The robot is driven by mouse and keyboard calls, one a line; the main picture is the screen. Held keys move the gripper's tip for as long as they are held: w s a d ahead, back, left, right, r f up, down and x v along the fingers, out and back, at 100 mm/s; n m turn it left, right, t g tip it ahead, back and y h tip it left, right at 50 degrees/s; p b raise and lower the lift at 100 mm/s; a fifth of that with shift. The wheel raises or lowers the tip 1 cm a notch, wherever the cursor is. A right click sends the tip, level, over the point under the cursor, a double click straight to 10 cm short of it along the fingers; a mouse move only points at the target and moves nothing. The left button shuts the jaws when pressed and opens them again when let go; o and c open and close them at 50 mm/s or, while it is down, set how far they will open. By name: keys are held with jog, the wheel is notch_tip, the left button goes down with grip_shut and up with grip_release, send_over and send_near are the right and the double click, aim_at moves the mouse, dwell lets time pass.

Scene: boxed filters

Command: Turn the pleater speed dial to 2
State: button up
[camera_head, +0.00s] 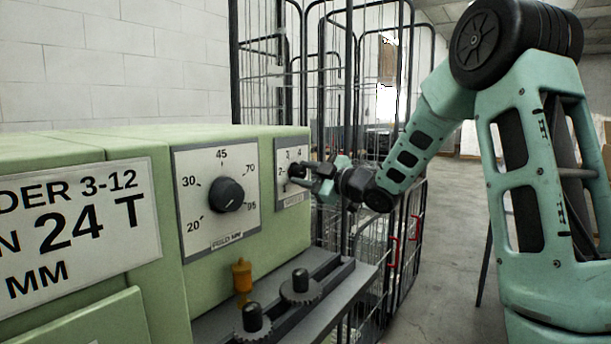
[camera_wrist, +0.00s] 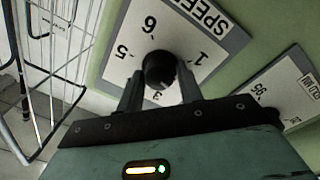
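The pleater speed dial is a dark round knob (camera_wrist: 159,69) on a white numbered plate (camera_wrist: 120,68) marked SPEED. In the wrist view the 6, 5, 3 and 1 are readable. The 2 is hidden or not clear, and I cannot make out the knob's pointer. In the head view the knob (camera_head: 295,171) is partly covered by my gripper (camera_head: 306,176), which reaches it from the right. In the wrist view my gripper (camera_wrist: 160,80) has one finger on each side of the knob. The knob nearly fills the gap; I cannot tell whether the fingers touch it.
A second dial (camera_head: 227,195) with a 20 to 95 scale sits to the left on the same green machine (camera_head: 90,143). Below are a grey ledge with two black knobs (camera_head: 301,284) and an orange fitting (camera_head: 242,276). Wire cages (camera_head: 335,60) stand close behind my gripper.

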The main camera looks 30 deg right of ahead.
jog(key=shift+o, duration=1.2)
jog(key=b+v, duration=0.2)
jog(key=v, duration=1.5)
jog(key=shift+s, duration=0.15)
jog(key=shift+d+f, duration=0.15)
